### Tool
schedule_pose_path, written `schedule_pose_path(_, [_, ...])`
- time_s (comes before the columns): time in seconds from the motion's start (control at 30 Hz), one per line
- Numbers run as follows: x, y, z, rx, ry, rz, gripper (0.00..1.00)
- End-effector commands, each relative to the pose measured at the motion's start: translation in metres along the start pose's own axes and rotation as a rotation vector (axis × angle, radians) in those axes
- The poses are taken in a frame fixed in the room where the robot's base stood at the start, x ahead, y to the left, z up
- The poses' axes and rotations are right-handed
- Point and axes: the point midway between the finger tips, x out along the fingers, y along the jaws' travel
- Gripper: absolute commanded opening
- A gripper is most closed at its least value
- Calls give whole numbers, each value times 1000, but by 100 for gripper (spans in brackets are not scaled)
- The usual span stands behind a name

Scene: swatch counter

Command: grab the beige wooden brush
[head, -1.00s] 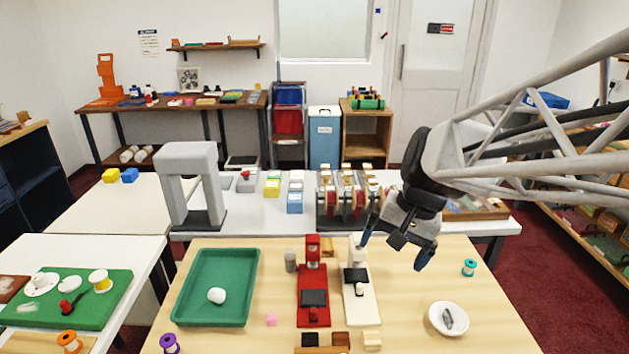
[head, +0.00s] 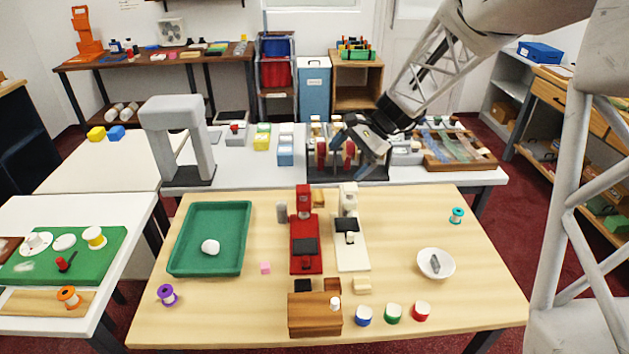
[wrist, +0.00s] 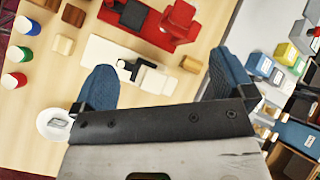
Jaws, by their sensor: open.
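Nothing in view is clearly a brush. A small beige block (head: 362,285) lies near the table's front edge, right of a dark brown block; it also shows at upper left in the wrist view (wrist: 63,45). A small tan wooden piece (head: 319,198) lies behind the red and white stands, also in the wrist view (wrist: 191,64). Which of these is the brush, I cannot tell. My gripper (head: 353,155) is open and empty, raised, in front of the rack at the back in the head view. In the wrist view its blue fingers (wrist: 162,62) are spread wide.
The red stand (head: 305,240) and white stand (head: 350,235) rise mid-table. A green tray (head: 208,272) holds a white lump. A white bowl (head: 436,263) stands right, a wooden box (head: 315,315) in front beside several coloured cups. The right part of the table is mostly bare.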

Motion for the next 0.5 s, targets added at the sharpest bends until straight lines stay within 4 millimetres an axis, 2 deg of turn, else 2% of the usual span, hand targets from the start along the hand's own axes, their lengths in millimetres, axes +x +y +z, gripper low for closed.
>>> schedule_pose_path(0.03, [5,-7,-12,28,-20,-12,100])
schedule_pose_path(0.5, [41,-60,-104,260,-190,-138,100])
